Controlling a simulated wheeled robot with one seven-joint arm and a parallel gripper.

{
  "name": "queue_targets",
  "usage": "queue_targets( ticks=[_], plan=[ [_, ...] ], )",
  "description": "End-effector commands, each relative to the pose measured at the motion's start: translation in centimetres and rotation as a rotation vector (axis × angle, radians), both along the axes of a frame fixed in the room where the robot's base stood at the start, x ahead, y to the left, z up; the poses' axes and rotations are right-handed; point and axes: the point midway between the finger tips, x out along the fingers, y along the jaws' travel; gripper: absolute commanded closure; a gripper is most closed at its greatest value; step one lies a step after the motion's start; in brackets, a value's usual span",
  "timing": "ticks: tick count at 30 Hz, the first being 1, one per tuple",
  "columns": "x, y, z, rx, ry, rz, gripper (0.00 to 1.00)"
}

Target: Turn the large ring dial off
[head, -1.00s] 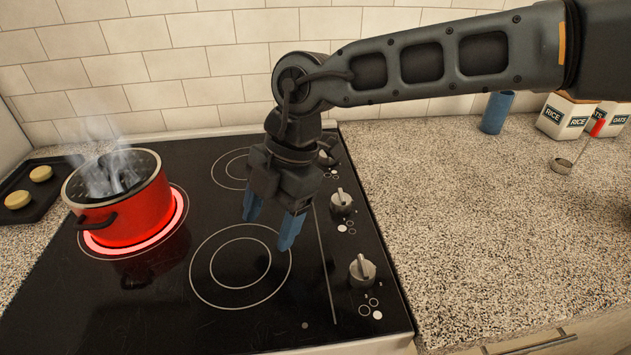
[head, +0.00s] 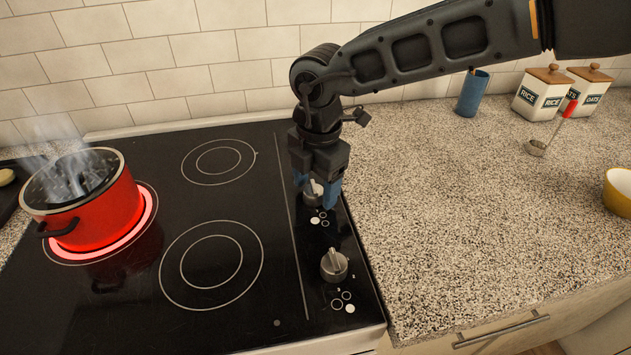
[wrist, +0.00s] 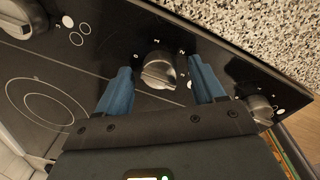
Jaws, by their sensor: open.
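The glowing red ring (head: 150,212) lies under a steaming red pot (head: 108,212) on the left of the black cooktop. A column of silver dials runs along the cooktop's right side. My gripper (head: 317,190) points down over the middle dial (head: 313,193), with its blue fingers apart. In the wrist view this dial (wrist: 158,72) sits between the two open fingers, one on each side; I cannot tell whether they touch it. Small circle marks (head: 315,220) lie by the dial, one filled white. The nearer dial (head: 334,264) stands free. A farther dial (wrist: 22,14) shows in the wrist view.
Speckled counter (head: 480,220) right of the cooktop is mostly clear. Tiled wall (head: 210,50) closes the back.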

Motion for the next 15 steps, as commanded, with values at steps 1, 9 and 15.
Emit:
queue_targets(
  ticks=[1,9,15],
  plan=[
    [0.00,0.03,-0.17,0.000,0.000,0.000,0.32],
    [0.02,0.03,-0.28,0.001,-0.001,0.000,0.33],
    [0.02,0.03,-0.27,0.001,-0.001,0.000,0.52]
  ],
)
